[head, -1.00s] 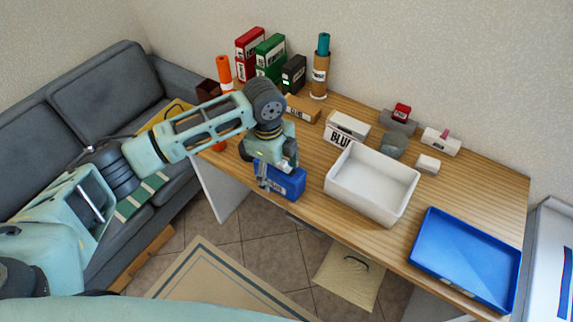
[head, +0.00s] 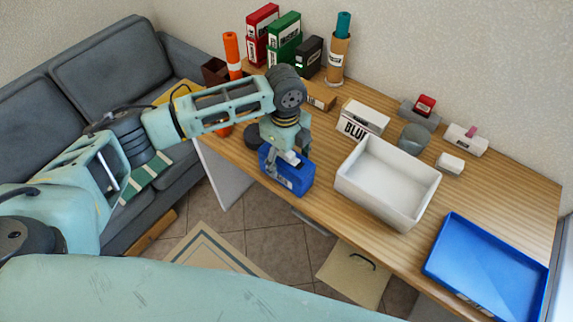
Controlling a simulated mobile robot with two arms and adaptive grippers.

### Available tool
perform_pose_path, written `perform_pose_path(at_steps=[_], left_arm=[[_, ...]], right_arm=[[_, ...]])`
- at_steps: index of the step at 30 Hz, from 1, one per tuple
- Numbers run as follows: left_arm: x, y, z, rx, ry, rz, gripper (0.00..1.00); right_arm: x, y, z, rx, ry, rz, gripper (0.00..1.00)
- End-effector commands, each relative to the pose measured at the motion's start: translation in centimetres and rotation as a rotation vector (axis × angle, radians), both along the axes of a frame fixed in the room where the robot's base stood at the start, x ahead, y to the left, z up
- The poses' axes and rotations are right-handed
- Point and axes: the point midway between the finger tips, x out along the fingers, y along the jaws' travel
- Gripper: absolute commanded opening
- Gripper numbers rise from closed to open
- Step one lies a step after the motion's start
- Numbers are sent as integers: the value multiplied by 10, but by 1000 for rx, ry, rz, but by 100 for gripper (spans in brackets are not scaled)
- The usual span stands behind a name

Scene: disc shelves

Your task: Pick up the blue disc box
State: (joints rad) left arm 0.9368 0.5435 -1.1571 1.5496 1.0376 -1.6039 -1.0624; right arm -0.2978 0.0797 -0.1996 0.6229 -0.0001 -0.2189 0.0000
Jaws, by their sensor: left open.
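The blue disc box (head: 296,180) stands near the front left edge of the wooden desk, with a pale label on its front face. My left gripper (head: 279,166) is open, pointing down at the left part of the box. One finger shows in front of the box's front face; the other finger is hidden, so I cannot tell whether they touch it. My right gripper is not in view.
A white bin (head: 387,183) stands right of the box on the desk (head: 487,180), with a blue tray (head: 485,265) beyond it. A white block labelled BLUE (head: 364,118) stands behind. Red (head: 262,36) and green (head: 284,42) boxes line the back. A grey sofa (head: 105,62) is left.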

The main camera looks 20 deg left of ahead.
Motion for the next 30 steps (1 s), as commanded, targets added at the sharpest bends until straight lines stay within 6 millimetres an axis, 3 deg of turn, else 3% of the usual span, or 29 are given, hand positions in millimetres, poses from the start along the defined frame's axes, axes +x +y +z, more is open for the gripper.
perform_pose_path(at_steps=[5,9,18,30], left_arm=[[-3,-2,-24,1,4,0,70],[-2,-2,-42,1,2,0,70],[-1,-2,-47,0,-1,-1,69],[-1,-2,-47,0,-1,-1,34]], right_arm=[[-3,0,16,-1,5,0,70],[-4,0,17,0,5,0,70],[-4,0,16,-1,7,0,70],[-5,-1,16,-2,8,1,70]])
